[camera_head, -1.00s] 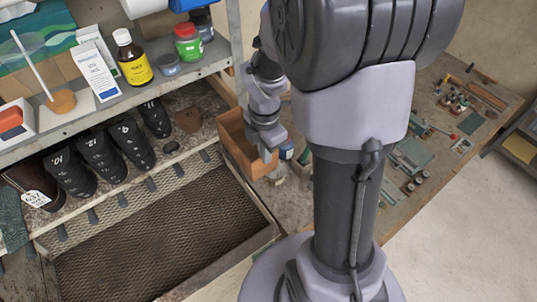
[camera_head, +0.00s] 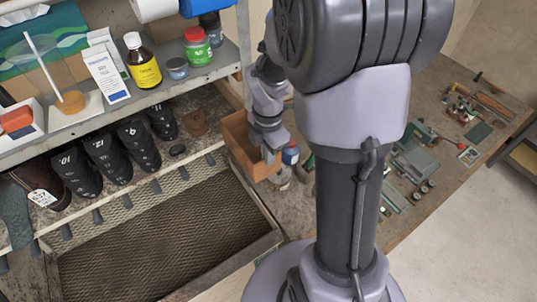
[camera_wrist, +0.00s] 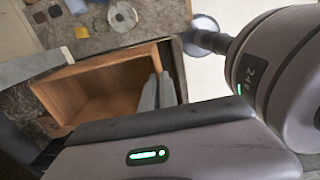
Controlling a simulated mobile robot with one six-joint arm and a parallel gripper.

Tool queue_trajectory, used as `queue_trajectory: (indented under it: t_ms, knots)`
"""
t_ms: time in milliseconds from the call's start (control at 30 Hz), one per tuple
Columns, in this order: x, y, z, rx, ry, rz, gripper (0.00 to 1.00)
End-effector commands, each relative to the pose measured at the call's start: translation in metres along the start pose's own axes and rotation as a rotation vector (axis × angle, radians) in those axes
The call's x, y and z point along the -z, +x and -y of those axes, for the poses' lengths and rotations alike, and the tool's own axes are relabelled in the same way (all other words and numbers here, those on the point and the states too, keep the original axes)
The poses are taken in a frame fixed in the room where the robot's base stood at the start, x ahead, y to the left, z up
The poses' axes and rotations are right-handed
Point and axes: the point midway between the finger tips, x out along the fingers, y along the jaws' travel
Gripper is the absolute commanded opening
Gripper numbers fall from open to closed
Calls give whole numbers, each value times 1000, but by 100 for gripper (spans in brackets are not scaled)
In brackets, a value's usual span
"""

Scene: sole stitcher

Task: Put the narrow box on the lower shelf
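An open wooden box (camera_head: 240,148), narrow and orange-brown, is left of my arm in the head view. In the wrist view the wooden box (camera_wrist: 100,85) shows its hollow inside. My gripper (camera_head: 270,150) is at its right side, and the gripper's grey fingers (camera_wrist: 157,92) appear closed on its right wall. The exact contact is partly hidden. The box appears held over the bench. The lower shelf (camera_head: 205,103), under the grey upper shelf (camera_head: 215,62), holds several black shoe lasts (camera_head: 105,155). A small bare patch shows at its right end.
Narrow white cartons (camera_head: 105,75), a brown bottle (camera_head: 141,62) and jars (camera_head: 197,46) stand on the upper shelf. A mesh-bottomed tray (camera_head: 165,235) lies in front. Small bottles (camera_head: 290,153) stand right of the box. Tools (camera_head: 480,108) cover the right bench.

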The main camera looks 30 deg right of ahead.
Motion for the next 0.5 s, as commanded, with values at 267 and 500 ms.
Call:
queue_trajectory:
  t_ms: [267, 500]
  knots:
    - [0, 0, -8, 0, 0, 0, 0]
    - [0, 1, -22, -1, 0, 0, 0]
